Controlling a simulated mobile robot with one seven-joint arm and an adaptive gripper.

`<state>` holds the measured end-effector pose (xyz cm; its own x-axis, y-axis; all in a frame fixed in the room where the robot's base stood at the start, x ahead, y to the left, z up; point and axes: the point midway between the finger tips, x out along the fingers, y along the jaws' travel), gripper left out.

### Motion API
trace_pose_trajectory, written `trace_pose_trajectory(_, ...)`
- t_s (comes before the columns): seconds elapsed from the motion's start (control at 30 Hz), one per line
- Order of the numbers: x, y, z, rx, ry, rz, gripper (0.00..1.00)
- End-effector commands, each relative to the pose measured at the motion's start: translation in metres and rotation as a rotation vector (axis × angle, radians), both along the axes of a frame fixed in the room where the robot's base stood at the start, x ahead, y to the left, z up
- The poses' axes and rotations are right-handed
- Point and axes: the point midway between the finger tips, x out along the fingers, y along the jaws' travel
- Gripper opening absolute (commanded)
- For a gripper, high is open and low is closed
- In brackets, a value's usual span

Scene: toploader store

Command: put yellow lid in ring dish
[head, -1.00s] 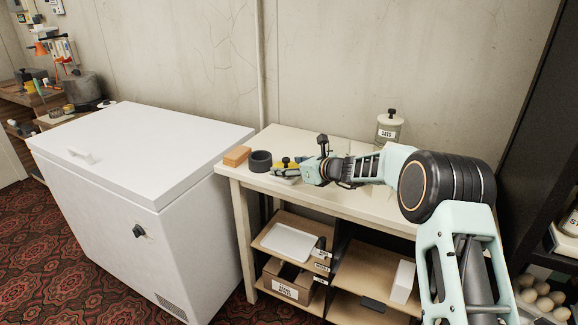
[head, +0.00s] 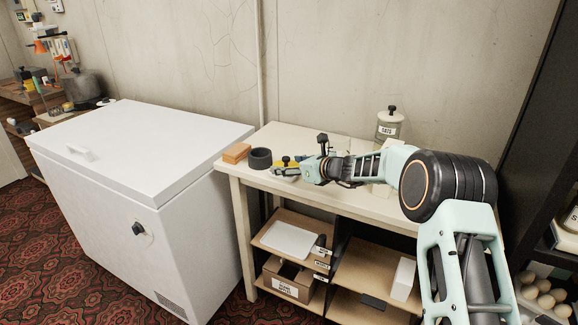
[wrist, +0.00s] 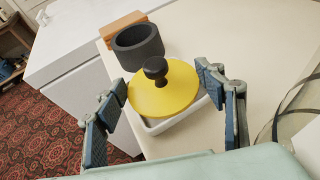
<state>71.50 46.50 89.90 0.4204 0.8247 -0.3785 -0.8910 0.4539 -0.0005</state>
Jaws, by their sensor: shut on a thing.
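The yellow lid (wrist: 165,92), round with a black knob, is between the fingers of my gripper (wrist: 163,85) in the wrist view. My gripper is shut on its rim. The lid is above a small white square dish (wrist: 180,122), which shows past its lower edge; I cannot tell whether they touch. In the head view the lid (head: 291,161) is small and partly hidden by my gripper (head: 287,167), near the table's left end. A dark grey round open pot (wrist: 138,46) stands just beyond the lid. No dish is marked as the ring dish.
An orange-brown block (head: 236,153) lies on the table's left edge, beside the dark pot. A white chest freezer (head: 140,150) stands left of the table (head: 330,190). A lidded jar (head: 389,125) stands at the back right. The tabletop nearer my arm is mostly free.

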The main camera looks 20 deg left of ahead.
Motion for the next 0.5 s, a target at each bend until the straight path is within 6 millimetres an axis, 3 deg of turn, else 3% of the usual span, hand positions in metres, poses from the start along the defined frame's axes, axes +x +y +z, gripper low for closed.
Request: trace_pose_trajectory(0.5, -0.002, -0.001, -0.016, -0.011, 0.006, 0.001, 0.41)
